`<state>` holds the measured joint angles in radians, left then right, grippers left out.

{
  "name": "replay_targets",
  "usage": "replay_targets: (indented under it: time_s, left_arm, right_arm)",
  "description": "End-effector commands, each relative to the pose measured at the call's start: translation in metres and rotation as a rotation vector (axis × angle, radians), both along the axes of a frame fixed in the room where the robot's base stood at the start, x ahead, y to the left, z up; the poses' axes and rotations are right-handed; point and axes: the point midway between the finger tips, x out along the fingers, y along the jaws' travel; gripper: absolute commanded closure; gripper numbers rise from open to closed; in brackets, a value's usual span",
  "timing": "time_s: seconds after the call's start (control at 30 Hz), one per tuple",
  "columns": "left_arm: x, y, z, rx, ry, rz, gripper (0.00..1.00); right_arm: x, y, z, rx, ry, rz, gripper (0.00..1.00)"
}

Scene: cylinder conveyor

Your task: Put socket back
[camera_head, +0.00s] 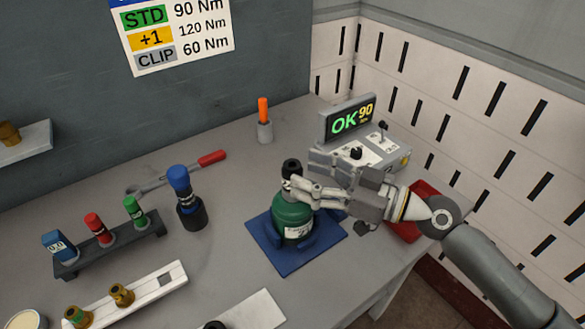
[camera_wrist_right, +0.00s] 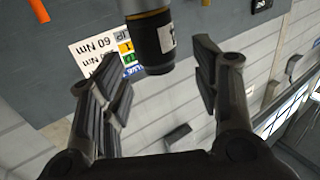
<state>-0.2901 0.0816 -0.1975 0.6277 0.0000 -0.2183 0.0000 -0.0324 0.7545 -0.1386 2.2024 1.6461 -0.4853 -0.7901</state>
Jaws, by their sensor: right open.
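A black cylindrical piece (camera_head: 291,168), possibly a socket, stands upright on top of a green cylinder (camera_head: 292,212). My right gripper (camera_head: 300,188) is at the cylinder's top, in front of and beside the black piece. In the right wrist view the black piece (camera_wrist_right: 155,50) carries a white label and a yellowish band, between my open fingers (camera_wrist_right: 160,85), with gaps on both sides. A dark socket rack (camera_head: 110,252) at the left holds a blue socket (camera_head: 58,245), a red socket (camera_head: 98,228) and a green socket (camera_head: 133,210). My left gripper is out of view.
The green cylinder sits on a blue plate (camera_head: 330,238). The grey controller (camera_head: 395,150) reads OK 90. A white fitting rack (camera_head: 145,288) is in front.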

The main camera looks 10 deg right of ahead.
Motion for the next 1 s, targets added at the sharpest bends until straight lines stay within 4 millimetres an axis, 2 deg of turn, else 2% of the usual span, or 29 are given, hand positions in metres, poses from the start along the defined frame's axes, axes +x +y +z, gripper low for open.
replay_targets:
  time_s: [0.03,0.23,0.4,0.67,1.0]
  left_arm:
    - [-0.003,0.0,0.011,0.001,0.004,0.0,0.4]
    - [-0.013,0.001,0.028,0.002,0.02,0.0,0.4]
    - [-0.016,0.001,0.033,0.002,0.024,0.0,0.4]
    - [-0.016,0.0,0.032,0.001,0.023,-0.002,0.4]
    - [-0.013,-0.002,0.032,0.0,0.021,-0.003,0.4]
  right_arm:
    - [0.005,0.005,0.007,0.002,-0.001,0.001,0.43]
    - [0.021,0.022,0.004,0.003,-0.001,0.0,0.43]
    - [0.028,0.031,0.001,0.0,-0.001,0.0,0.43]
    - [0.028,0.032,-0.001,-0.001,-0.002,0.0,0.43]
    - [0.028,0.032,-0.001,-0.001,-0.002,0.0,0.87]
